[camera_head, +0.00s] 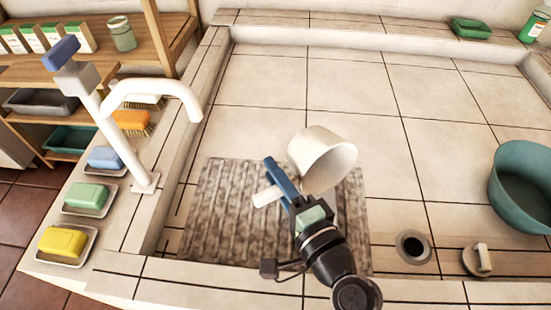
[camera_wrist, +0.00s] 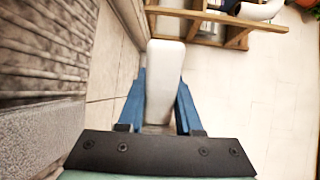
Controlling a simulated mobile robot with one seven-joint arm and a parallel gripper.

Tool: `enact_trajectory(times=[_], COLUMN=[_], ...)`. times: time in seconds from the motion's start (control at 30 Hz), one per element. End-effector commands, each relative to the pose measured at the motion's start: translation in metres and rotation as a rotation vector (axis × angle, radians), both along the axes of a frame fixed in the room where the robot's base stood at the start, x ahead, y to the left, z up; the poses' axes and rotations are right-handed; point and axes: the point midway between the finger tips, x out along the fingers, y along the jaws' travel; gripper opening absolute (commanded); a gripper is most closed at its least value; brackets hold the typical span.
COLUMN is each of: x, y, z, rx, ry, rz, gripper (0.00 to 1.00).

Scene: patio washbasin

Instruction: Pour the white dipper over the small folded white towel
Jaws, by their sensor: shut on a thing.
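The white dipper (camera_head: 312,152) is held in the air above the grey ribbed mat in the basin. Its cup looks tilted, with the rim turned to the right; I cannot see any water in it. My gripper (camera_head: 274,176) is shut on the dipper's handle (camera_head: 264,198), whose end sticks out to the left. In the wrist view the white handle (camera_wrist: 164,75) sits between the blue fingers of my gripper (camera_wrist: 162,92). I cannot make out a small folded white towel in either view; my arm and the dipper hide part of the mat.
The ribbed mat (camera_head: 215,205) lies on the tiled basin floor. A white faucet (camera_head: 115,135) rises at the left ledge beside several soap dishes. A teal basin (camera_head: 505,205) stands at the right. A drain hole (camera_head: 413,248) and white plug (camera_head: 478,260) are at front right.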

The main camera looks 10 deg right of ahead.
Motion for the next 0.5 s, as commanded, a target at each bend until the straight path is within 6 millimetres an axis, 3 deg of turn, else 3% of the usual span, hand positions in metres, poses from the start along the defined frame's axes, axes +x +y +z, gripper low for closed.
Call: enact_trajectory(times=[0.03,0.5], x=[-0.0003,0.0001], y=[0.0004,0.0000], z=[0.0097,0.0190], rx=[-0.005,-0.060], ry=[0.018,0.183], rz=[0.001,0.000], gripper=[0.00,0.00])
